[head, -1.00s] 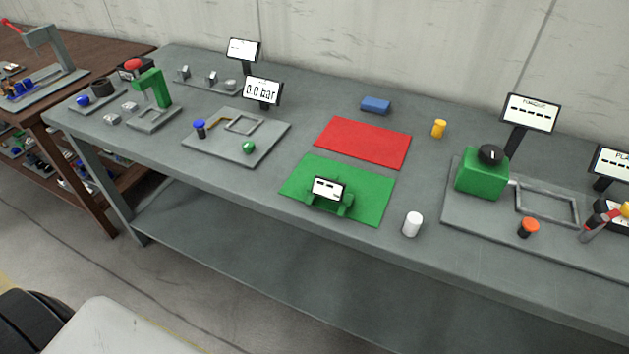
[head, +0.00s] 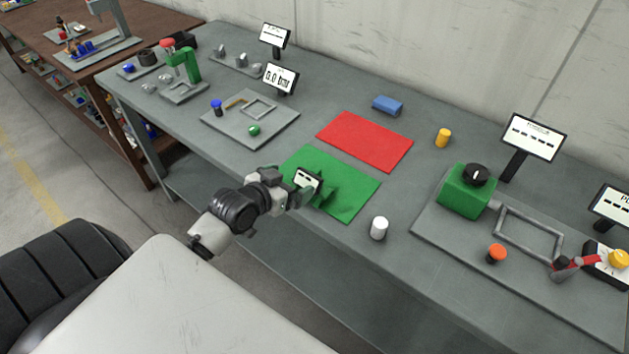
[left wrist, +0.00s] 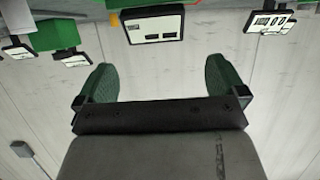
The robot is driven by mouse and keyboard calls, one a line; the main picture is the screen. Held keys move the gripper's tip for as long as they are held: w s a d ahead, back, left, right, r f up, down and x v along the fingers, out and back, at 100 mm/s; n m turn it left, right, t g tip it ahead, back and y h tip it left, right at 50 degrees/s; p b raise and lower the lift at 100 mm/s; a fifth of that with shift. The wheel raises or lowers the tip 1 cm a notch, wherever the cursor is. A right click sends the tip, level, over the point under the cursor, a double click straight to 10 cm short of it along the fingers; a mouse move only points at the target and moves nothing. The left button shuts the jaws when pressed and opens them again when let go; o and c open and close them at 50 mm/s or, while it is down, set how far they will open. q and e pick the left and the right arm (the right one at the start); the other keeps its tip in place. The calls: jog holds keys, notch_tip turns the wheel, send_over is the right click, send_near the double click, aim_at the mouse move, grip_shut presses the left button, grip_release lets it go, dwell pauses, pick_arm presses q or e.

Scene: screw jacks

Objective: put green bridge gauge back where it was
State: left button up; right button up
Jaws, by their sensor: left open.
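The green bridge gauge (head: 326,194) with its small white-faced screen (head: 307,180) stands on the green mat (head: 352,195). My left gripper (head: 297,189) is at the mat's left front edge, right beside the gauge and partly covering it. In the left wrist view, my left gripper (left wrist: 155,82) has its two green-padded fingers wide apart with nothing between them. The gauge's screen (left wrist: 152,24) appears ahead of the fingers there; most of its green body is out of that view. I cannot tell whether the fingers touch it. My right gripper is not in view.
A red mat (head: 365,141) lies behind the green one. A white cylinder (head: 379,228), a yellow cylinder (head: 442,138) and a blue block (head: 387,104) stand around them. A fixture plate (head: 250,135) is to the left. A green box (head: 466,192) on a plate is to the right.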

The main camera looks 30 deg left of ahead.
aim_at(309, 173)
pick_arm(q)
jog(key=shift+x, duration=1.25)
jog(key=shift+w+d+f+p, duration=0.15)
jog(key=shift+w+p, duration=0.2)
jog(key=shift+w, duration=0.2)
jog(key=p+x, duration=0.1)
jog(key=x, duration=0.2)
jog(key=shift+w+d+f, duration=0.15)
jog(key=shift+w+d, duration=0.05)
jog(key=shift+w+f, duration=0.3)
jog(key=shift+w, duration=0.15)
jog(key=shift+s, duration=0.1)
jog(key=c, duration=0.9)
jog(key=shift+r, duration=0.1)
jog(key=shift+c, duration=1.3)
jog(key=shift+r, duration=0.1)
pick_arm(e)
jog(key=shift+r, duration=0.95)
